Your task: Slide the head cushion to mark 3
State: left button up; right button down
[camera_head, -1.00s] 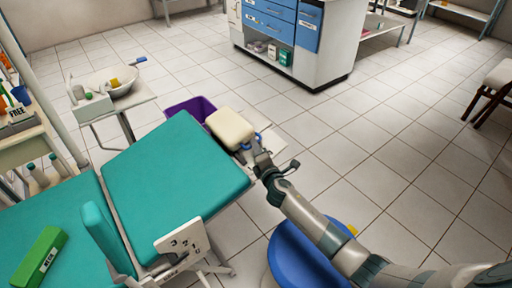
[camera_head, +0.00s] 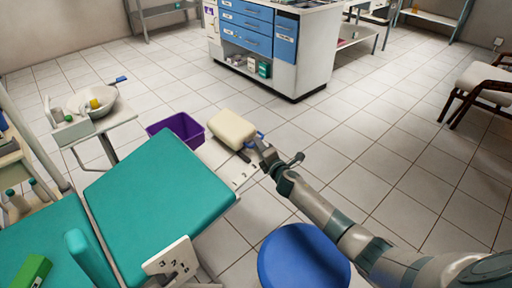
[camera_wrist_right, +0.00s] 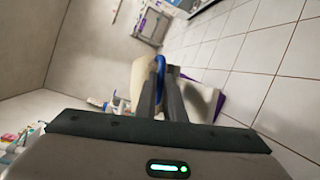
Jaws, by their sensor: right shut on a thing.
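The cream head cushion (camera_head: 232,129) sits beyond the upper right edge of the green dental chair backrest (camera_head: 160,185), at the end of a pale slide plate (camera_head: 238,176) with small dark marks. I cannot read the marks. My right gripper (camera_head: 262,150) is at the cushion's right side, shut on its blue handle. In the right wrist view the two fingers (camera_wrist_right: 161,98) close around the blue handle (camera_wrist_right: 159,66), with the cream cushion (camera_wrist_right: 139,80) just behind. My left gripper is not in view.
A purple bin (camera_head: 177,129) stands on the floor left of the cushion. A blue round stool (camera_head: 303,258) is below my right arm. A small side table with a bowl (camera_head: 100,104) is at left. A white cabinet with blue drawers (camera_head: 270,40) stands behind.

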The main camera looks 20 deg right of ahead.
jog(key=c, duration=1.8)
grip_release()
jog(key=shift+w+d+r, duration=0.1)
jog(key=shift+d, duration=0.25)
jog(key=shift+c, duration=0.2)
jog(key=shift+a, duration=0.1)
